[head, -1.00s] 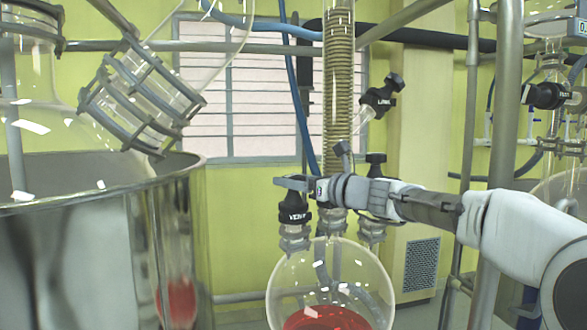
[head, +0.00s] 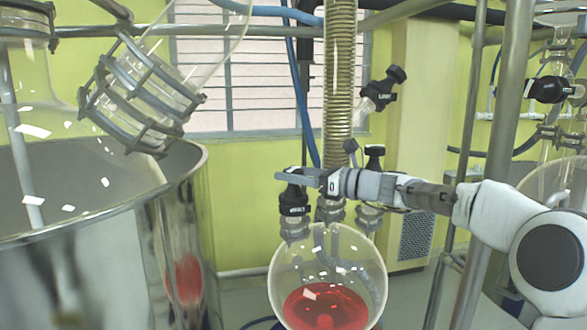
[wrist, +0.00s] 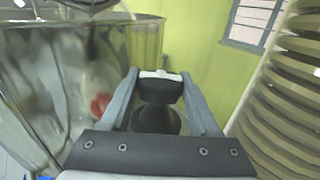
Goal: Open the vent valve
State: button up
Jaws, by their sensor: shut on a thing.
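The vent valve (head: 294,201) is a black knob with a white label, on the left neck of the round glass flask (head: 282,262), which holds red liquid. My gripper (head: 297,176) reaches in from the right and is shut on the top of the valve. In the wrist view the valve's black handle (wrist: 158,117) stands between the two grey fingers of my gripper (wrist: 162,82). The fingers hide part of the valve's top in the head view. The label is too blurred to read clearly now.
A coiled glass condenser (head: 339,85) rises just behind my gripper. A black lower-neck cap (head: 375,157) and a side valve (head: 384,88) are close by. A large steel vessel (head: 180,235) stands at left. A metal post (head: 497,130) rises beside my arm.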

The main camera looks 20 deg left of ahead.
jog(key=o, duration=1.1)
jog(key=t+b, duration=0.1)
jog(key=m+b, duration=0.1)
jog(key=b, duration=0.1)
jog(key=shift+f+t, duration=0.3)
jog(key=shift+t, duration=0.1)
jog(key=m+t+h+b, duration=0.1)
jog(key=t+b, duration=0.1)
jog(key=b, duration=0.1)
jog(key=m+t+h+b, duration=0.1)
jog(key=m+t+b, duration=0.1)
jog(key=b, duration=0.2)
jog(key=shift+s+a+m+t+h, duration=0.1)
jog(key=shift+m+t+h, duration=0.2)
jog(key=shift+t+h, duration=0.1)
jog(key=m+t+h+b, duration=0.3)
jog(key=b, duration=0.2)
jog(key=shift+t, duration=0.3)
jog(key=shift+r+m+t+h, duration=0.3)
jog(key=shift+m+t+h, duration=0.1)
jog(key=shift+h, duration=0.1)
jog(key=shift+c, duration=0.2)
